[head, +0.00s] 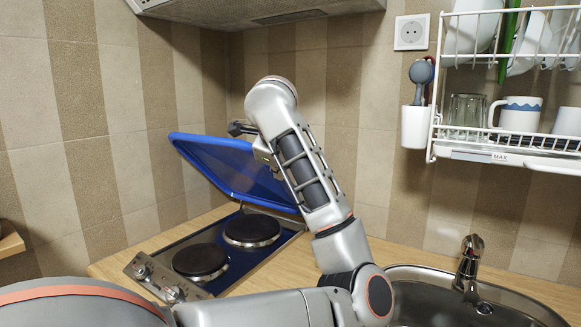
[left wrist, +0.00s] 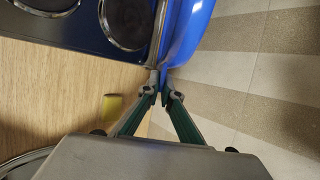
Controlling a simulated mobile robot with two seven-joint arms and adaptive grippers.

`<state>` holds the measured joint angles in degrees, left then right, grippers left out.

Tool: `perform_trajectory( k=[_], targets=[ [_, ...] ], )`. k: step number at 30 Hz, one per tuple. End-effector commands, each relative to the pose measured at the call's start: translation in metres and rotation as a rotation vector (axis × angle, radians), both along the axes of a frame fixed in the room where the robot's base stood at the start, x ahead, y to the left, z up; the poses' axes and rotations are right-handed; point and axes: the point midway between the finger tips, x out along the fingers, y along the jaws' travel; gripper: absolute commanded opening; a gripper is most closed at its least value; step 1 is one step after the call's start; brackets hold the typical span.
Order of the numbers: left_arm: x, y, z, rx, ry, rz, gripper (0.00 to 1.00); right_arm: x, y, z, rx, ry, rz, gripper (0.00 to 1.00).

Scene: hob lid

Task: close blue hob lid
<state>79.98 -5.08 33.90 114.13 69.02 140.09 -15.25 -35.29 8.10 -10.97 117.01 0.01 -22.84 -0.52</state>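The blue hob lid (head: 225,165) stands raised and tilted above the back of the hob (head: 215,250), which has two black round plates. My left gripper (head: 236,128) is by the lid's upper right edge in the head view, partly hidden behind my own wrist. In the left wrist view my left gripper (left wrist: 162,88) has its fingers drawn together, with the tips close beside the blue lid (left wrist: 190,28). I cannot tell whether they touch it. My right gripper is not in view.
A steel sink (head: 430,300) with a tap (head: 468,265) is at the right. A dish rack (head: 500,145) with cups hangs above it. An extractor hood (head: 250,8) is overhead.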

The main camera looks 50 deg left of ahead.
Motion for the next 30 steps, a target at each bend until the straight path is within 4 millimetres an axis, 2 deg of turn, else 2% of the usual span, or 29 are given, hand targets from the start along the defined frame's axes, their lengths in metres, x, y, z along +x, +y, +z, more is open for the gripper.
perform_trajectory(
  k=[1,9,28,29,30],
  targets=[
    [-0.004,-0.002,-0.009,0.005,-0.016,0.001,0.00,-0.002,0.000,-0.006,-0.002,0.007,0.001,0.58],
    [-0.022,-0.007,-0.021,0.028,-0.089,0.000,0.00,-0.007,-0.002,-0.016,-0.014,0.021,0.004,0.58],
    [-0.029,-0.010,-0.025,0.038,-0.120,-0.002,0.00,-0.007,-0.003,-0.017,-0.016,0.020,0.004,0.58],
    [-0.029,-0.010,-0.025,0.038,-0.120,-0.002,0.06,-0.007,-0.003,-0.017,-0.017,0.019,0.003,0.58],
    [-0.029,-0.010,-0.024,0.038,-0.120,-0.002,0.17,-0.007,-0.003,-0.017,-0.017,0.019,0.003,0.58]
  ],
)
